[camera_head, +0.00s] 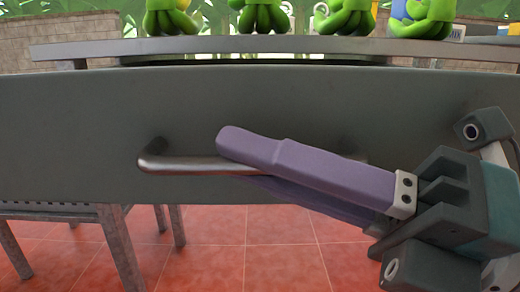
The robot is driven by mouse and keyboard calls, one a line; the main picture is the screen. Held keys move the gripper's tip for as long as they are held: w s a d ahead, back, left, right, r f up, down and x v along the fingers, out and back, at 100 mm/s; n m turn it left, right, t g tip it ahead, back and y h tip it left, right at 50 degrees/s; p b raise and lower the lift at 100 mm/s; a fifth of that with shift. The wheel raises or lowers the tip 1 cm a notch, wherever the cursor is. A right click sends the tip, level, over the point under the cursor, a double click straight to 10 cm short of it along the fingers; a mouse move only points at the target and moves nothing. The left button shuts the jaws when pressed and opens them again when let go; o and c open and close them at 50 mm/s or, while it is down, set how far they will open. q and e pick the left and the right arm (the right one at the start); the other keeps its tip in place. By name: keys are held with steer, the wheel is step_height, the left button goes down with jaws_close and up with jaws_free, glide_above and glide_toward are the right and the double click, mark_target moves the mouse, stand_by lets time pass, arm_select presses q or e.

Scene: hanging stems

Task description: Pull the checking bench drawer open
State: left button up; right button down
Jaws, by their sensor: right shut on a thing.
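The checking bench drawer (90,115) shows as a wide dark grey front across the picture. Its metal bar handle (185,164) sits at the middle of the front, with its left end bare. My right gripper (235,155) reaches in from the right with long purple fingers and is shut on the handle. One finger passes over the bar and the other shows below it. The right part of the handle is hidden behind the fingers. My left gripper is not in view.
A metal-legged stand (120,245) is below left on the red tiled floor (250,250). Brick walls (75,27) stand behind.

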steer(key=c, duration=0.9)
jaws_free()
steer(key=v, duration=1)
steer(key=shift+p, duration=0.3)
